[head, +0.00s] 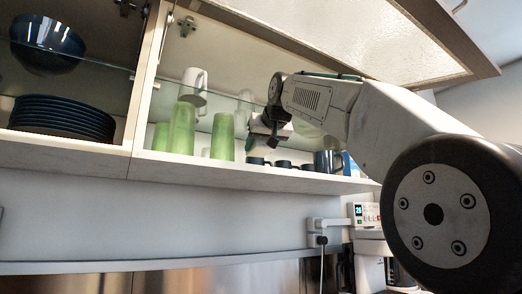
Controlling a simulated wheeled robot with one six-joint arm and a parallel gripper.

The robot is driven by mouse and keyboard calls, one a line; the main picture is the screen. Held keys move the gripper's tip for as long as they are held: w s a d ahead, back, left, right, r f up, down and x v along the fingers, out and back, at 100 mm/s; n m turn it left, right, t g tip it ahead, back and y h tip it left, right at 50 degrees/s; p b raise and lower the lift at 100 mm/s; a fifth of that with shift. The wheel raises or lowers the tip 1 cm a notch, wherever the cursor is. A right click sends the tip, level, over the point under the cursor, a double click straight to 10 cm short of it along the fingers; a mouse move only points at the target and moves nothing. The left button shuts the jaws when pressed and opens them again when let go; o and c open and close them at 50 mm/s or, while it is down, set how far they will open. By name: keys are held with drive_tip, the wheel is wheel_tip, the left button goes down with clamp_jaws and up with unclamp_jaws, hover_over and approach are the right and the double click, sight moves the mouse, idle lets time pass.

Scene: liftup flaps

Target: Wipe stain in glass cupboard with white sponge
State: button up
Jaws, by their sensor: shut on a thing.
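The glass cupboard (240,176) is open, with its frosted glass flap (345,40) lifted above. My gripper (268,132) is inside it, above the lower shelf and right of the green glasses. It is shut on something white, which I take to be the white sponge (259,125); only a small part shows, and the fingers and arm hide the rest. I cannot make out a stain; the arm covers part of the cupboard's inside.
Green glasses (222,137) stand left of my gripper, with a white mug (194,79) on the glass shelf above. Dark cups (257,161) and a metallic mug (326,162) stand below and right. Bowl and plates (62,117) fill the left cupboard.

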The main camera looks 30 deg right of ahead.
drive_tip(key=shift+r, duration=1.6)
drive_tip(key=shift+s, duration=0.15)
